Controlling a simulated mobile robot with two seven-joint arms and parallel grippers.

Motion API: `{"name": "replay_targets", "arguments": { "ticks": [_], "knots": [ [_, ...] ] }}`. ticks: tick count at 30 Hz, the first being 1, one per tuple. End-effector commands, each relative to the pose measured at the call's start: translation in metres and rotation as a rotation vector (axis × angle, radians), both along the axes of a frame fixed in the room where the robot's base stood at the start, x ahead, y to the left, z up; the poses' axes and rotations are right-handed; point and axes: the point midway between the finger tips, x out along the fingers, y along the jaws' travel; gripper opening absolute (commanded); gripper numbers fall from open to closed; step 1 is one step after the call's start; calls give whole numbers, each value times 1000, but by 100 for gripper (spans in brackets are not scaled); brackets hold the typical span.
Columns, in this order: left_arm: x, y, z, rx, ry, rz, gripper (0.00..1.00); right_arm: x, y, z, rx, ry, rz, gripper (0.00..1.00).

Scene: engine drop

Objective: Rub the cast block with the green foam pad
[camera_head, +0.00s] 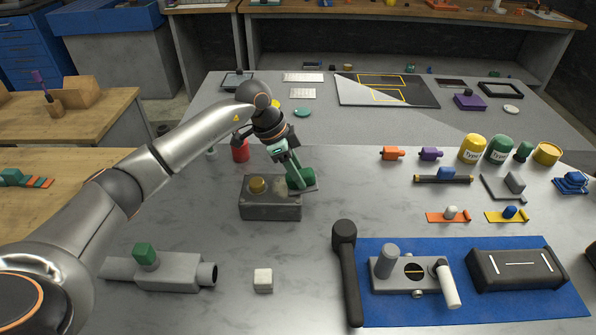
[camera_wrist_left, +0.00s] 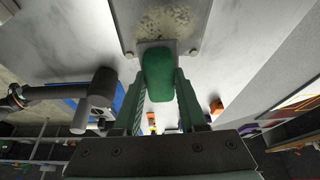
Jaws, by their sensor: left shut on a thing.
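My left gripper (camera_head: 299,184) reaches in from the left and is shut on the green foam pad (camera_head: 301,177) at the block's right end. In the left wrist view the pad (camera_wrist_left: 158,75) sits between the two fingers, its far end at the edge of the block (camera_wrist_left: 168,22). I cannot tell whether pad and block touch. The block's worn, speckled surface shows there. My right gripper is not in view.
A red can (camera_head: 240,151) stands behind the block. A blue mat (camera_head: 465,312) holds parts at right. The table between block and mat is mostly clear.

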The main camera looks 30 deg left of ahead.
Motion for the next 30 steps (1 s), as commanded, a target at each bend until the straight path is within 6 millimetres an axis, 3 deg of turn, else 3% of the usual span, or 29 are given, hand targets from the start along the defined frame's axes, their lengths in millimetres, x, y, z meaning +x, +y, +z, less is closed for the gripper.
{"name": "replay_targets", "arguments": {
  "ticks": [8, 30],
  "knots": [
    [0, 1, -2, 0, -1, 0, 0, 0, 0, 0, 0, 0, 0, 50],
    [-15, 32, -3, 1, 0, 0, 0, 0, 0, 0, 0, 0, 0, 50]
  ]
}}
